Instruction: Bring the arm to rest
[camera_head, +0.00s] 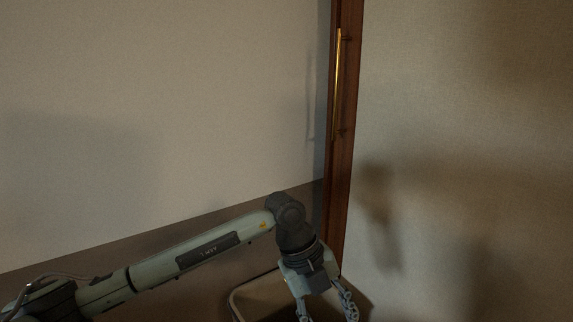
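My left arm (190,255) comes in from the lower left and reaches across to the right. Its wrist bends down, and my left gripper (326,312) points downward at the bottom edge of the picture. The two fingers are spread apart, with nothing visible between them; their tips are at or beyond the frame edge. The gripper is over or in front of an open bin; its height above the bin cannot be told. My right gripper is not in view.
The open bin (240,297) stands at the bottom centre, partly hidden by the gripper. Behind is a wooden door edge (341,190) with a long brass handle (337,85). Pale walls fill the left and right. The space above the arm is clear.

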